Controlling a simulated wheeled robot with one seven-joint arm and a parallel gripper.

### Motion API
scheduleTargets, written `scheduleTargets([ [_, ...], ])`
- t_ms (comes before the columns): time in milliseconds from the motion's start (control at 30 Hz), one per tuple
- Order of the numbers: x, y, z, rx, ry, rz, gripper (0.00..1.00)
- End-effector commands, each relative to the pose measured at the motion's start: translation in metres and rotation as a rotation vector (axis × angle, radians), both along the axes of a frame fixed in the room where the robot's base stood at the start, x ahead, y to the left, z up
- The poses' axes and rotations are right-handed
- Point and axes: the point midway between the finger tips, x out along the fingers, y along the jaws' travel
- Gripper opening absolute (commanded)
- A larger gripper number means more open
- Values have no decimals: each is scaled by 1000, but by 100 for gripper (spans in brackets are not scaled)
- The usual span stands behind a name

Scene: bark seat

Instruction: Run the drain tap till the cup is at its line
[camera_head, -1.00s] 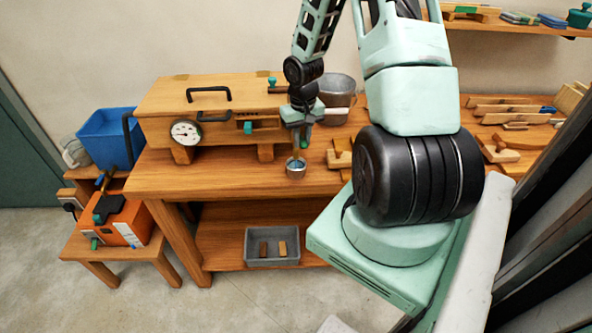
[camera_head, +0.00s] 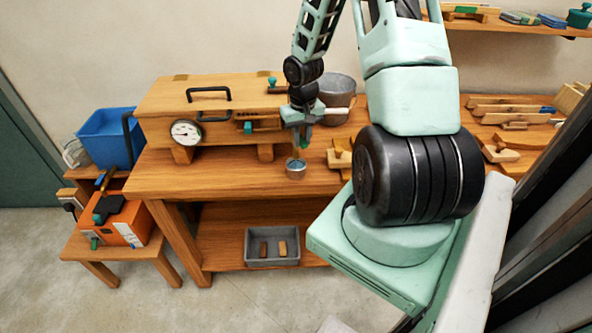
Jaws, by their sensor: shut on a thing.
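A small grey metal cup (camera_head: 296,173) stands upright near the front edge of the wooden bench, below my gripper. A bluish surface shows inside its rim; its line cannot be made out. My gripper (camera_head: 303,136) is above the cup, at the right end of the wooden box (camera_head: 205,97). It is shut on what looks like the drain tap, of which only a little green (camera_head: 308,132) shows between the jaws. My gripper hides most of the tap, and I cannot clearly tell a stream from it.
The box carries a round dial (camera_head: 186,132) and black handles. A metal bucket (camera_head: 338,90) stands behind my gripper. Wooden tools lie on the bench (camera_head: 240,179) to the right. A blue bin (camera_head: 106,138) and an orange unit (camera_head: 124,222) stand left. A grey tray (camera_head: 272,260) sits on the lower shelf.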

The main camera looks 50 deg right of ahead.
Motion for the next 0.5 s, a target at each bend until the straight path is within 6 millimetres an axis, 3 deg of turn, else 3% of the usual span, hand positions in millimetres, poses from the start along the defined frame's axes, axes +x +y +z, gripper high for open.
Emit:
scheduleTargets([
  [233, 1, 1, -1, -1, 0, -24, 4],
  [500, 12, 13, -1, -2, -1, -347, 4],
])
